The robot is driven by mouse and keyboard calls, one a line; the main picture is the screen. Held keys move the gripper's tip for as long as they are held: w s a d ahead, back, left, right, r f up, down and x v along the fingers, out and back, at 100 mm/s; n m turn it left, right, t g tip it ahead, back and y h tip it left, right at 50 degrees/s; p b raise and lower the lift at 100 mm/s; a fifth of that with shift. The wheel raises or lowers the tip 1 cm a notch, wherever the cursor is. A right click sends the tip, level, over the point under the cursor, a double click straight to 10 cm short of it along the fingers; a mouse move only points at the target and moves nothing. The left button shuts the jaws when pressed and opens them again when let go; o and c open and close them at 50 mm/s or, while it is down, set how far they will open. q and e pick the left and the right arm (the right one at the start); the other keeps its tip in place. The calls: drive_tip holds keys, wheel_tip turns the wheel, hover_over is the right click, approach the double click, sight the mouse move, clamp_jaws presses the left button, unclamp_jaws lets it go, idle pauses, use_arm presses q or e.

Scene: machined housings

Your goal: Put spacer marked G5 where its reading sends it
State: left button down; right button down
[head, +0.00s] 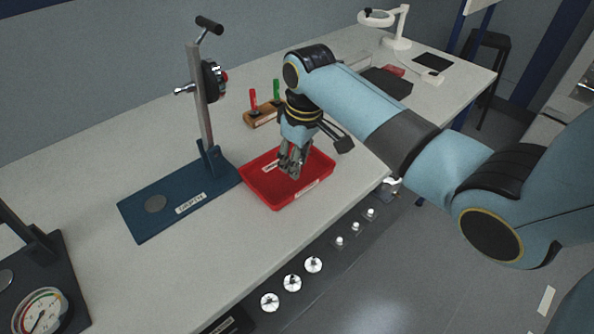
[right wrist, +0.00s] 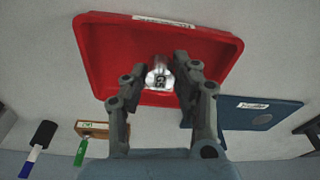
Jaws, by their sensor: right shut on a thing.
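A small silver spacer (right wrist: 159,76) shows between my right fingers in the right wrist view; the mark on its end is too small to read surely. My right gripper (head: 289,168) reaches down into the red tray (head: 275,204) and is shut on the spacer. The tray also shows in the right wrist view (right wrist: 95,50), behind the fingers. In the head view the fingers mostly hide the spacer. A gauge stand with a blue base (head: 140,219) is left of the tray, its round plate bare. My left gripper is not in view.
A second gauge with a white dial (head: 42,312) stands at lower left. A wooden block (head: 261,117) with red and green-handled tools is behind the tray. Several round metal pieces (head: 291,282) line the strip along the front edge.

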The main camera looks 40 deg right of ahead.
drive_tip(key=shift+f, duration=1.7)
drive_tip(key=shift+f, duration=0.15)
drive_tip(key=c, duration=1)
unclamp_jaws()
drive_tip(key=r, duration=0.4)
drive_tip(key=s+r, duration=0.1)
drive_tip(key=r, duration=0.7)
drive_tip(key=shift+s+d+r+p, duration=0.1)
drive_tip(key=shift+s+d+p, duration=0.15)
drive_tip(key=shift+p, duration=0.1)
drive_tip(key=shift+s+a, duration=0.1)
